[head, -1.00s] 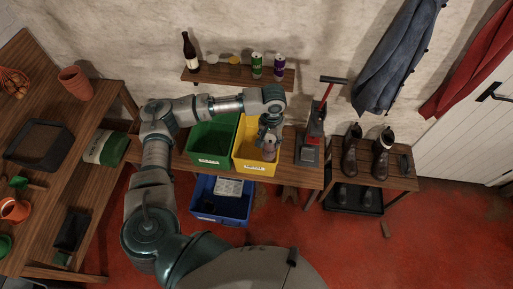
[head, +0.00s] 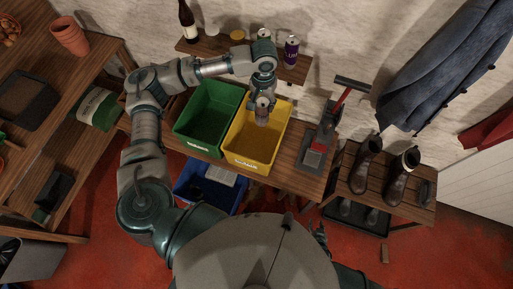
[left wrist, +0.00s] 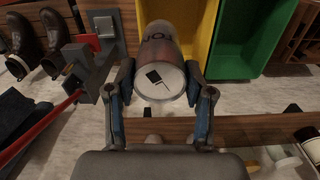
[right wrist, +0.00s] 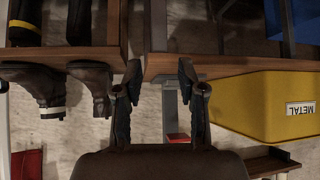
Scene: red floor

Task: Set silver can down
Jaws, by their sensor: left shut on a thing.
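The silver can (head: 262,115) is held by my left gripper (head: 262,98) over the yellow bin (head: 252,158). In the left wrist view, the can (left wrist: 165,50) is between the two fingers, its round pale end with a dark mark facing the camera. The yellow bin (left wrist: 202,40) is just behind it. I cannot tell exactly how high the can is above the bin's floor. My right gripper (right wrist: 158,80) is open and empty in the right wrist view, with the yellow bin (right wrist: 270,105) labelled METAL off to its right.
A green bin (head: 208,120) stands left of the yellow one on the wooden bench (head: 300,165). A blue bin (head: 205,190) is below. A red-handled can crusher (head: 322,135) stands to the right. The wall shelf (head: 225,57) holds a bottle (head: 188,22) and cans (head: 291,48).

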